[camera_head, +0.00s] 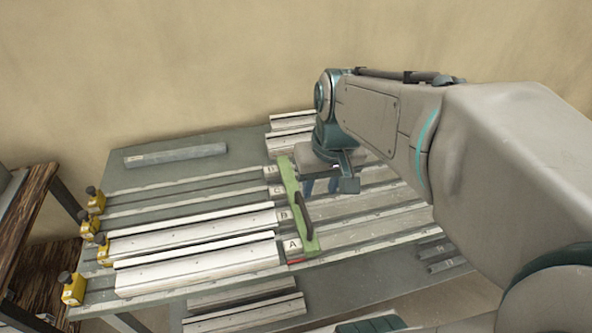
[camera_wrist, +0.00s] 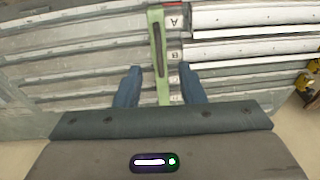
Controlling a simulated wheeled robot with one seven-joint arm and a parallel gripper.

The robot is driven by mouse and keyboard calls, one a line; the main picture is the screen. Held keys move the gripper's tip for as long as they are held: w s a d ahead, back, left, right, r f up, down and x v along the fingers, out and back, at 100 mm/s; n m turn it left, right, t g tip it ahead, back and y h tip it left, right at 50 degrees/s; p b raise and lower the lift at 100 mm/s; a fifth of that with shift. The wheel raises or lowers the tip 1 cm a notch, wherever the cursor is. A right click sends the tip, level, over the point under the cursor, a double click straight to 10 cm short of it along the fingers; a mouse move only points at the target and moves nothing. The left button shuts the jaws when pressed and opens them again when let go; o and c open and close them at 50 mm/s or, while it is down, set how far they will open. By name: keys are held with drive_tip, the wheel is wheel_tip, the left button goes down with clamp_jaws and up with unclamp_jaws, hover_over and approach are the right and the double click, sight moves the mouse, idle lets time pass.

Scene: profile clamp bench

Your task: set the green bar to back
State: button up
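The green bar (camera_head: 291,195) lies across the bench rails, along a column of plates lettered A (camera_head: 292,246) to D. It has a dark handle (camera_head: 304,214) on it. In the wrist view the green bar (camera_wrist: 154,20) runs up the picture, with its handle (camera_wrist: 159,52) in the upper part. My gripper (camera_head: 320,187) is near the bar's far half, fingers pointing down. In the wrist view my gripper (camera_wrist: 160,76) has its blue fingers wide apart, one on each side of the bar in the picture. They appear clear of it; the height gap is hard to judge.
White profiles (camera_head: 200,272) lie in the nearer rails left of the bar. Yellow clamps (camera_head: 74,289) stand at the bench's left end. A grey bar (camera_head: 176,155) lies at the back left. More profiles lie behind the arm and at the front. Dark pieces (camera_head: 441,257) lie at right.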

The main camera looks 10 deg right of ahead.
drive_tip(key=g+y+b, duration=0.2)
approach(304, 207)
drive_tip(key=p+x, duration=0.1)
drive_tip(key=x, duration=0.7)
drive_tip(key=shift+f, duration=0.1)
clamp_jaws()
